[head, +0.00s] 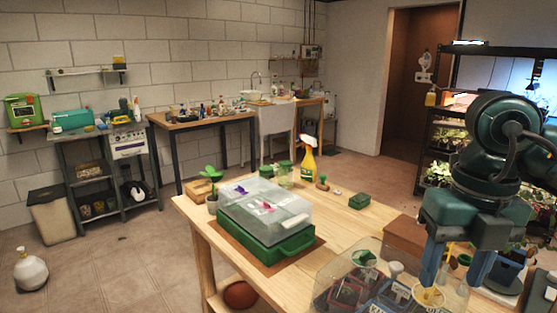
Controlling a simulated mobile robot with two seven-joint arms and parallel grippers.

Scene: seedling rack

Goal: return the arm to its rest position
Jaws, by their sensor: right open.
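My right arm comes in at the right of the head view, with its dark green wrist high over the right end of the wooden table (192,215). My right gripper (454,276) points down with its two blue fingers apart. It is open, and I see nothing held between the fingers. Small pots and a clear-lidded tray (345,268) lie below and beside the fingers; I cannot tell how close the fingertips are to them. My left arm and gripper are not in view.
A green case with a clear lid (270,246) stands on the table's left part, near a potted seedling (211,182) and a yellow spray bottle (308,166). A black plant rack (445,118) stands behind my right arm. The floor left of the table is mostly clear.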

